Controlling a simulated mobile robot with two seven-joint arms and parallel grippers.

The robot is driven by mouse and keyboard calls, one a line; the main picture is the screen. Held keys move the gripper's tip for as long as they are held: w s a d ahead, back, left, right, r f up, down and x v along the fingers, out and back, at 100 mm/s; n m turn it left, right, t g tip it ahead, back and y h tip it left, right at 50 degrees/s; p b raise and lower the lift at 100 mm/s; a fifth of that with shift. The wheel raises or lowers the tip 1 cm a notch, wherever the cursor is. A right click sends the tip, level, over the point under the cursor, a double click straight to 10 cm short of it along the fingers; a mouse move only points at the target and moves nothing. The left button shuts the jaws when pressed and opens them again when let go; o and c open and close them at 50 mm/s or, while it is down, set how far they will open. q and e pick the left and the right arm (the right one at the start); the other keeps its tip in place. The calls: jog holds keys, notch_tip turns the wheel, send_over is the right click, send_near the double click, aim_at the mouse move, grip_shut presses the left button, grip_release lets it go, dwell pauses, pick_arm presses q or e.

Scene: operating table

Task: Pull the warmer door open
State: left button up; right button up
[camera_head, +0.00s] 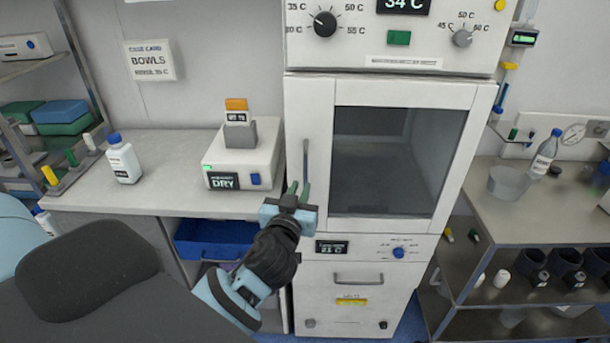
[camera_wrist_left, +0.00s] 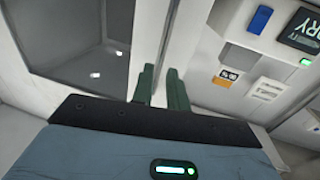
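The warmer door (camera_head: 458,160) is a white frame around a dark window, and it sits closed in the white cabinet. Its thin grey vertical handle (camera_head: 306,160) runs along the left side of the door. My left gripper (camera_head: 298,188) is at the handle's lower end, with its two green fingers pointing at the door. In the left wrist view the fingers (camera_wrist_left: 161,84) are close together with a narrow gap, and the door window (camera_wrist_left: 85,45) is beside them. I cannot tell whether they grip the handle. My right gripper is not in view.
The left counter (camera_head: 160,195) holds a white dryer box (camera_head: 262,160) and a white bottle with a blue cap (camera_head: 123,160). A steel bench (camera_head: 530,215) with a bowl and bottle stands at the right. A lower drawer (camera_head: 355,300) is beneath the door.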

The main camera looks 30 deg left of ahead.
aim_at(305, 177)
pick_arm(q)
jog(key=shift+p+x, duration=0.3)
jog(key=shift+x, duration=2.9)
jog(key=shift+s, duration=0.1)
grip_shut()
